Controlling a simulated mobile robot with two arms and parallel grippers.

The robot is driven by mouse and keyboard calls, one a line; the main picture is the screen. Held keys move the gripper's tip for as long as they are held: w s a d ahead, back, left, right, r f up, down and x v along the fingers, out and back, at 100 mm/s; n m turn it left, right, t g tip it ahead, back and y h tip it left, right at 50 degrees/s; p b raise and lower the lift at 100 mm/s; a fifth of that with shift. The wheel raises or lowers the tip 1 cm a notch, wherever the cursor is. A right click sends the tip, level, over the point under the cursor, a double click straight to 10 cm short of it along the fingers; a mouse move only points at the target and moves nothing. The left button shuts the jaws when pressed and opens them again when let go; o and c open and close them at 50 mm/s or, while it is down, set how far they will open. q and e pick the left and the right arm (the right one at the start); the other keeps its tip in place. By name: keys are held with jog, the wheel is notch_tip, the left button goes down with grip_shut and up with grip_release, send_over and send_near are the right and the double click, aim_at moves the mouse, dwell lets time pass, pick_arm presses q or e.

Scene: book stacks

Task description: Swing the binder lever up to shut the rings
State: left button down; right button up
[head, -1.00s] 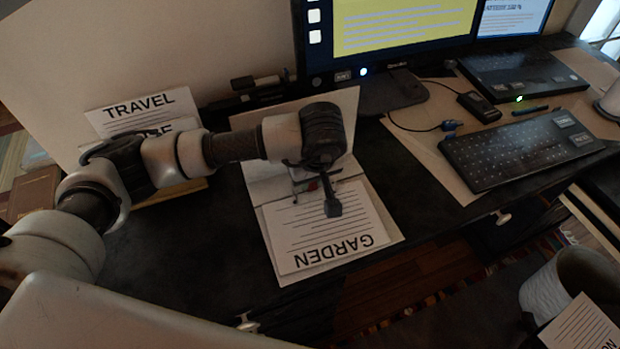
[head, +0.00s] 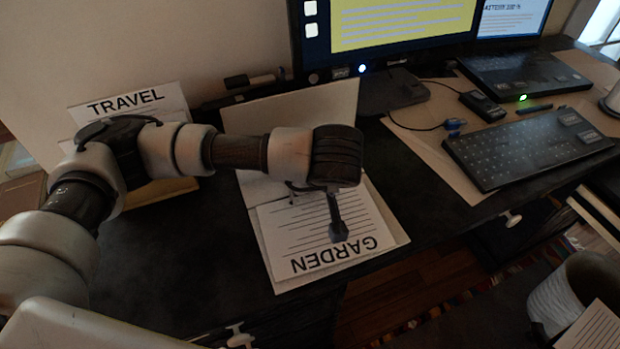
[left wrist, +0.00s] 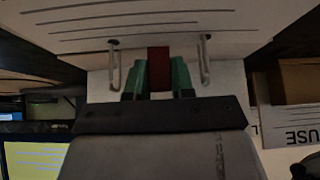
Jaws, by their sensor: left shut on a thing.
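An open binder (head: 259,228) lies on the dark desk, its raised white cover (head: 290,118) at the back. A page marked GARDEN (head: 322,246) lies in it, upside down in the head view. Two thin metal rings, the left one (left wrist: 113,66) and the right one (left wrist: 205,62), stand apart at the page's edge in the left wrist view. The dark red lever (left wrist: 159,68) is between them. My left gripper (left wrist: 159,80) is shut on the lever, with a green fingertip on each side. In the head view my wrist covers the lever. My right gripper is out of view.
Papers marked TRAVEL (head: 128,105) stand at the left behind my arm. A monitor (head: 400,30) stands behind the binder. A keyboard (head: 525,148) and a small black device (head: 482,106) with a cable lie to the right. The desk's front edge is close to the binder.

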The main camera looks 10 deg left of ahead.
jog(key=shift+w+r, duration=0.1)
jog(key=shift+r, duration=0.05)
pick_arm(q)
jog(key=c, duration=1.2)
grip_release()
jog(key=shift+c, duration=0.2)
jog(key=shift+r, duration=0.1)
